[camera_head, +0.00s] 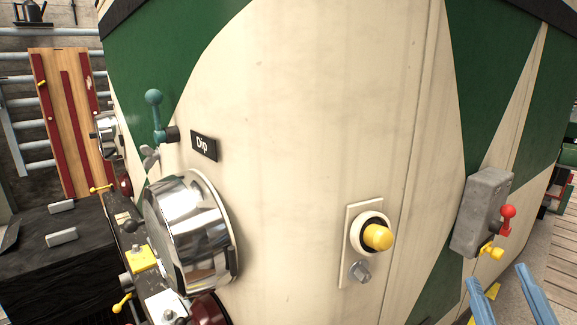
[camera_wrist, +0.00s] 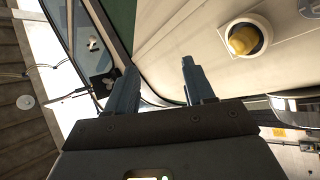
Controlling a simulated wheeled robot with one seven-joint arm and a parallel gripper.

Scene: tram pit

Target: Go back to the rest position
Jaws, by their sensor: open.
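My gripper (camera_head: 510,296) shows at the bottom right of the head view as two blue fingers, spread apart with nothing between them. In the wrist view my gripper (camera_wrist: 160,88) points at the tram's front, its two fingers open and empty. The cream and green tram front (camera_head: 300,130) fills most of the head view. A yellow knob (camera_head: 378,237) on a cream plate sits on the tram, left of my gripper; the wrist view shows a yellow knob (camera_wrist: 243,40) at the upper right, apart from the fingers.
A grey box (camera_head: 482,212) with a red-knobbed lever (camera_head: 507,214) and a yellow lever (camera_head: 492,252) sticks out close above my gripper. Plank floor (camera_head: 560,235) shows at the right.

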